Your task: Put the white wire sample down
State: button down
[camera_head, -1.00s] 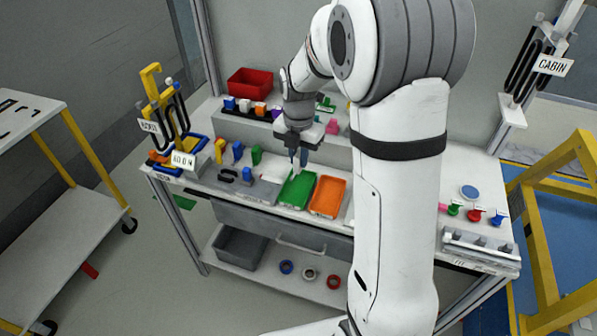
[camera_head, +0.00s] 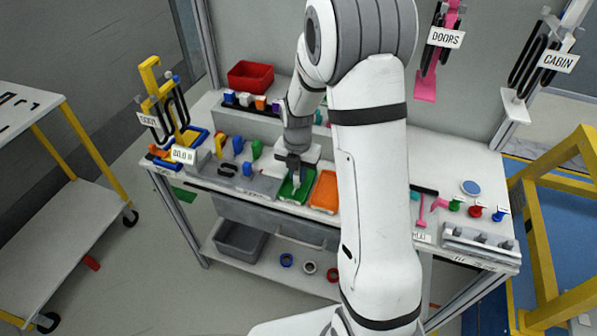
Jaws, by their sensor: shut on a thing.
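My gripper (camera_head: 293,181) points down over the green tray (camera_head: 302,192) on the workbench, with its fingertips low at the tray. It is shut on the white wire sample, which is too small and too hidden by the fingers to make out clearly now. I cannot tell whether the sample touches the tray floor.
An orange tray (camera_head: 324,190) lies just right of the green one. Blue, yellow and green pieces stand to the left, near a blue holder (camera_head: 238,146). A red bin (camera_head: 250,76) sits on the raised shelf behind. My arm hides the bench's middle.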

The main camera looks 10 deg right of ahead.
jog(key=shift+s, duration=0.1)
jog(key=shift+f, duration=0.15)
jog(key=c, duration=1.4)
grip_release()
